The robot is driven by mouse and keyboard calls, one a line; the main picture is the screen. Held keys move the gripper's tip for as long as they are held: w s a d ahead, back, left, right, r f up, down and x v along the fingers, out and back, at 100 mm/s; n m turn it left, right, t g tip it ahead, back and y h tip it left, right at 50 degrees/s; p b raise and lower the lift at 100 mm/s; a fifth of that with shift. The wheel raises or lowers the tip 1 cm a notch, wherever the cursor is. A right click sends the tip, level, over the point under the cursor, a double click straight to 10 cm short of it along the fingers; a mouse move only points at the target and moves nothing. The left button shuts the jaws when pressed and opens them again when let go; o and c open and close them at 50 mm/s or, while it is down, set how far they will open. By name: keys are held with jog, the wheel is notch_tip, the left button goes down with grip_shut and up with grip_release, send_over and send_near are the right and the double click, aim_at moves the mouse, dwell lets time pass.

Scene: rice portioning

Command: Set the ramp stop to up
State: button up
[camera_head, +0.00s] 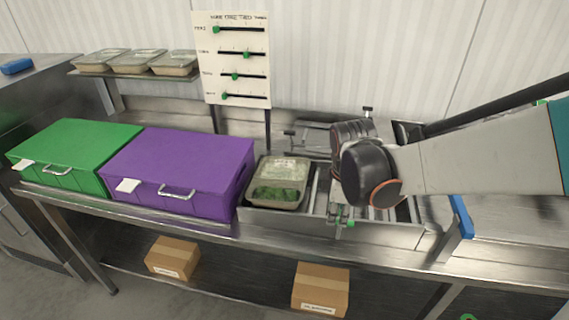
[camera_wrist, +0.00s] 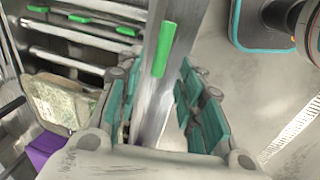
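A metal ramp with rollers (camera_head: 318,188) stands on the bench right of the purple box. Small green parts (camera_head: 350,222) show at its front edge, below my wrist; they are too small to tell whether the ramp stop is up or down. In the wrist view, a green handle-like strip (camera_wrist: 165,48) sits on a metal bar that runs between my fingers. I cannot tell for sure that this is the ramp stop. My gripper (camera_wrist: 162,108) is open, its teal pads on either side of the bar and apart. The head view mostly hides my fingers behind the wrist.
A lidded food tray (camera_head: 278,182) sits at the ramp's left, also in the wrist view (camera_wrist: 58,102). A purple box (camera_head: 180,160) and green box (camera_head: 75,145) stand farther left. A slider board (camera_head: 232,88) stands behind. Cardboard boxes (camera_head: 320,288) lie on the lower shelf.

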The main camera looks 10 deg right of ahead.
jog(key=shift+w+d+f+b, duration=0.1)
jog(key=shift+w+f+b, duration=0.1)
jog(key=shift+f, duration=0.7)
jog(key=shift+w+f+b, duration=0.2)
jog(key=shift+f, duration=0.7)
jog(key=shift+r, duration=0.1)
grip_shut()
